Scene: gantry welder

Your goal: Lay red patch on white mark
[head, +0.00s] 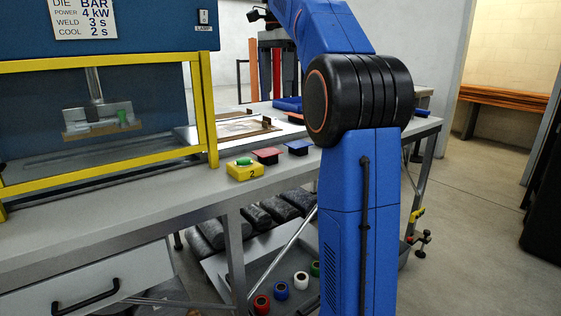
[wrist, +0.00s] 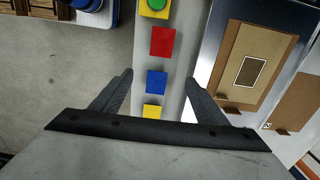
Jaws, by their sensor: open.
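The red patch (wrist: 162,41) lies on a narrow pale strip in the wrist view, beyond my fingertips. It also shows on the bench in the head view (head: 267,152). The white mark (wrist: 252,72) is a thin white rectangular outline on a tan board (wrist: 228,85), to the right of the red patch. My gripper (wrist: 159,77) is open and empty, its two dark fingers either side of the strip and short of the red patch in the picture. My gripper is hidden or out of frame in the head view.
A blue patch (wrist: 156,83) and a partly hidden yellow patch (wrist: 152,111) lie nearer on the strip. A yellow box with a green button (head: 244,170) stands beside the red patch. A yellow guard frame (head: 206,110) fronts the press. Small brown clips (wrist: 228,107) stand on the board.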

